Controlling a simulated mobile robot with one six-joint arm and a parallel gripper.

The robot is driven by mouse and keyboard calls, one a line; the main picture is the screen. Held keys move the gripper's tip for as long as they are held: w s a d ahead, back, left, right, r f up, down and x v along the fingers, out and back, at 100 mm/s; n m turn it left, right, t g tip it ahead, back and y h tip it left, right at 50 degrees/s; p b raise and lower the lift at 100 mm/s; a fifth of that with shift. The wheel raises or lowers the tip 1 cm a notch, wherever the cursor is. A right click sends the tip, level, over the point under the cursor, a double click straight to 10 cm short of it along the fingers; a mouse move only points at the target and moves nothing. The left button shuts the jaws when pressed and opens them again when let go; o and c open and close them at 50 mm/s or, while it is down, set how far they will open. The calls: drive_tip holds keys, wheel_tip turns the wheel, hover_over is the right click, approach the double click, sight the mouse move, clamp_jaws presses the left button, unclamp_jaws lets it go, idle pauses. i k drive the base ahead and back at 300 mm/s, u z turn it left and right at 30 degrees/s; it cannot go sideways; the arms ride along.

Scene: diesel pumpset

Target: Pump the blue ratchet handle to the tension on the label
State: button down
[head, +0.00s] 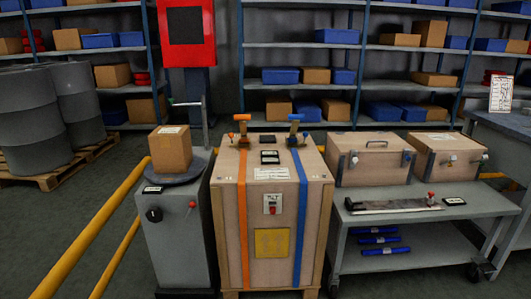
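A wooden crate (265,222) stands upright in the middle, with an orange strap (241,225) and a blue strap (301,215) running over its top and down its front. The blue ratchet handle (295,122) stands up on the crate top at the right, on the blue strap. An orange ratchet handle (242,125) stands at the left on the orange strap. Small dark displays (269,157) sit between them. A white label (271,174) lies at the crate's front top edge; its text is too small to read. My gripper is not in view.
A grey pedestal (177,240) with a cardboard box (170,149) stands close at the left, beside yellow rails (95,235). A grey cart (425,213) with two wooden cases (372,158) and a long metal tool (393,206) stands close at the right. Shelves line the back.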

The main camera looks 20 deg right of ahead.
sight(295, 118)
drive_tip(key=z, duration=0.05)
drive_tip(key=i, duration=0.9)
drive_tip(key=z, duration=0.5)
